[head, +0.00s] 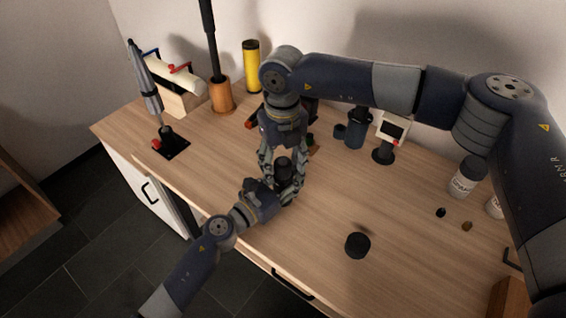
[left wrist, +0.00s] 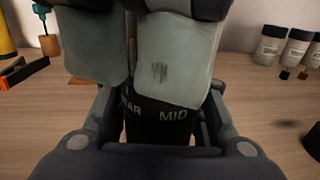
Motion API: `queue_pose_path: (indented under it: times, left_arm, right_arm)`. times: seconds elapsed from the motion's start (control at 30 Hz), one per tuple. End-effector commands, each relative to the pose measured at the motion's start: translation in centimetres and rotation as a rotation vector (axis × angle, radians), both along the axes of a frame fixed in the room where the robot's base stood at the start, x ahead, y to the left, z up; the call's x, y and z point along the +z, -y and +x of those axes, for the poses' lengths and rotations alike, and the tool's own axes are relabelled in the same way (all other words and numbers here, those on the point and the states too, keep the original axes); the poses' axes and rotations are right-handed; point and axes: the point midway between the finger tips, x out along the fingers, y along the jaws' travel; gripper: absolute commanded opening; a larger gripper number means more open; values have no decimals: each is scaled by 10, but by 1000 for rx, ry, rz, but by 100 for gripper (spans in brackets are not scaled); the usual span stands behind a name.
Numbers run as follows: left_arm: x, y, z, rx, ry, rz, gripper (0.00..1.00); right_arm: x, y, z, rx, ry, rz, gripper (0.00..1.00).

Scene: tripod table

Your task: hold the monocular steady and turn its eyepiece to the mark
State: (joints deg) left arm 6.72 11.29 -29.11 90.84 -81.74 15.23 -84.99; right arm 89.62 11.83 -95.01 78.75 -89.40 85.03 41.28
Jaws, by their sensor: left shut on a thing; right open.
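The black monocular (head: 284,171) stands upright on the wooden table, between my two grippers. In the left wrist view it shows as a black body (left wrist: 160,118) with white lettering, "MID" and part of another word ending in "AR". My left gripper (head: 287,186) reaches in from the lower left and is shut on the monocular, one finger on each side. My right gripper (head: 281,160) points down from above, open, with its fingers around the monocular's top. Its broad grey finger pads (left wrist: 178,62) hide the upper part in the left wrist view. No mark on the eyepiece can be made out.
A black round cap (head: 357,245) lies on the bare front right of the table (head: 320,222). White-labelled bottles (head: 465,178) and a small stand with a screen (head: 390,130) are right and behind. A yellow cylinder (head: 252,66) and a black-based stand (head: 170,147) are left.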

Motion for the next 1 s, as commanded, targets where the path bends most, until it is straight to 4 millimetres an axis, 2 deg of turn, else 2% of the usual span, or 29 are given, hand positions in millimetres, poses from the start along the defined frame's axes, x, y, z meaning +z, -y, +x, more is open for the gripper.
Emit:
queue_pose_path:
  times: [0.27,0.3,0.47,0.5,0.77,1.0]
  left_arm:
    - [0,0,0,-1,-1,0,0]
    - [0,0,0,-1,-1,0,0]
    - [0,0,0,-1,-1,0,0]
    - [0,0,0,-1,-1,0,0]
    - [0,0,0,-1,-1,0,0]
    - [0,0,0,-1,-1,0,0]
  right_arm:
    - [-2,0,0,1,1,0,54]
    - [-2,0,0,1,1,0,49]
    - [-2,0,0,1,1,0,13]
    - [-2,0,0,0,1,0,9]
    - [-2,0,1,11,1,0,9]
    - [-2,1,1,98,1,0,9]
